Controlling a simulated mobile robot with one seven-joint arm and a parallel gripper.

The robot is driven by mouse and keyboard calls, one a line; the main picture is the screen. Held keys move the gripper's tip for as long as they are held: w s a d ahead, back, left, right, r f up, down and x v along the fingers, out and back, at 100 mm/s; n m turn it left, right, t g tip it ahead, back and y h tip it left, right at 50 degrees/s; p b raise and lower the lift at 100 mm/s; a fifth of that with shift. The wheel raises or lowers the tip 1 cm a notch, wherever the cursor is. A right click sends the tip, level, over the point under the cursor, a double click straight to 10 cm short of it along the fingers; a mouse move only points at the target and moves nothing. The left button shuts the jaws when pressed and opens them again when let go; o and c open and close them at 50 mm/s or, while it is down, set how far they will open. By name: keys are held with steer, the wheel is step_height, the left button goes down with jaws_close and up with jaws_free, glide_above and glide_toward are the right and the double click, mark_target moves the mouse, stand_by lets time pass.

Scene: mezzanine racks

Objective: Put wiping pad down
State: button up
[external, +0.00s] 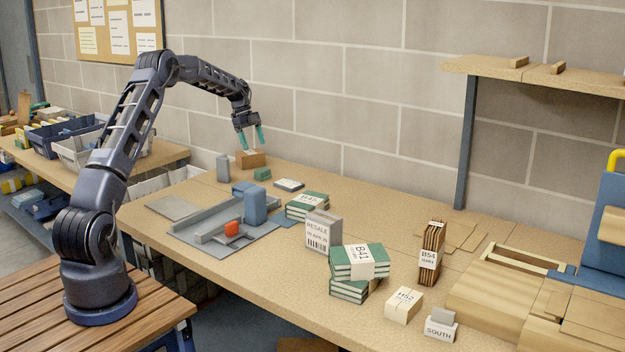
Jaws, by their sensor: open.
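My gripper (249,139) is at the far back of the workbench, pointing down, with its two teal fingers apart. Right below the fingertips is a small brown block (251,160) with a pale patch on top, between or just under the fingertips. This may be the wiping pad on its rest, but it is too small to tell. I cannot tell whether the fingers touch it. A small green block (262,174) lies just in front of it. A flat white-topped pad with a dark edge (289,185) lies farther right.
A grey upright block (223,167) stands left of the gripper. A grey fixture (215,228) with a blue block (255,205) and red part (232,228) is nearer. Bundled green books (359,262) and a RESALE box (322,231) stand mid-bench. The wall (350,100) is close behind.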

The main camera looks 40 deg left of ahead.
steer(key=s+d+r+n+y, duration=0.1)
steer(key=s+d+r+n, duration=0.1)
steer(key=s+d+r, duration=0.5)
steer(key=s+d+r+n+y, duration=0.1)
steer(key=s+d+r+n, duration=0.2)
steer(key=r, duration=0.6)
steer(key=s+d+r+n+t, duration=0.1)
steer(key=s+d+r, duration=0.15)
steer(key=s, duration=0.25)
steer(key=s+d+r+n+y, duration=0.1)
steer(key=s+d+r, duration=0.15)
steer(key=s, duration=0.35)
steer(key=s+d+r+n+t, duration=0.1)
steer(key=s+d+r, duration=0.15)
steer(key=s, duration=0.25)
steer(key=s+d+r+n+t+y, duration=0.1)
steer(key=s+d+n, duration=0.15)
steer(key=s, duration=0.65)
steer(key=s+d+r+n, duration=0.1)
steer(key=s+d+n, duration=0.15)
steer(key=s, duration=0.75)
steer(key=s+f+n, duration=0.2)
steer(key=s+f, duration=0.1)
steer(key=s, duration=0.5)
steer(key=s+f+n+t, duration=0.1)
steer(key=s+f+n, duration=0.1)
steer(key=s, duration=0.6)
steer(key=shift+d+f+n+t, duration=0.3)
steer(key=shift+f+n, duration=0.1)
steer(key=shift+f, duration=0.35)
